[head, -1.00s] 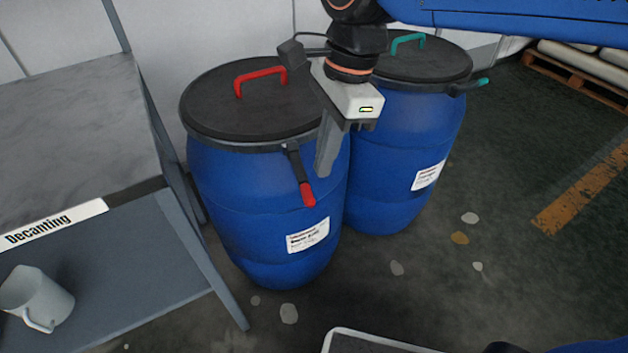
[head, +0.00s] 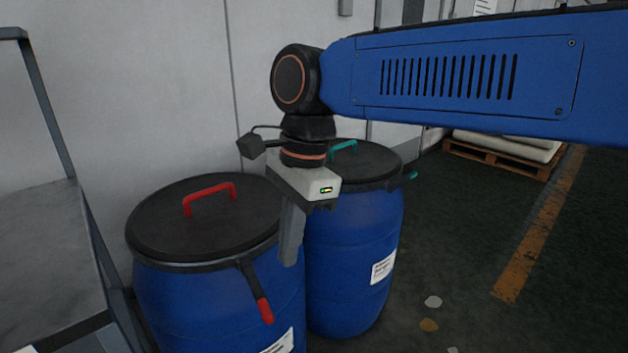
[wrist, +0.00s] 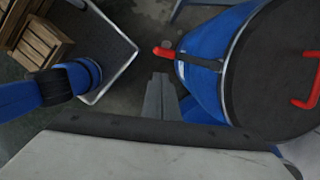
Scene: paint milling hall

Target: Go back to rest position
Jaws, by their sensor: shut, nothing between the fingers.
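My gripper (head: 291,235) points down in the head view, in front of two blue drums, its fingers together and empty. In the wrist view its fingers (wrist: 160,98) show beside the nearer drum. That drum (head: 215,300) has a black lid with a red handle (head: 209,196) and a red-tipped clamp lever (head: 264,308). The drum behind and to the right (head: 350,250) has a teal handle (head: 343,150) and a teal lever tip. Both lids are on. The lower part of the nearer drum is cut off by the head view's edge.
A grey bench (head: 45,260) stands at the left. A pallet with white sacks (head: 500,155) is at the back right, near an orange floor line (head: 535,245). The floor right of the drums is mostly clear. A wooden crate (wrist: 40,45) shows in the wrist view.

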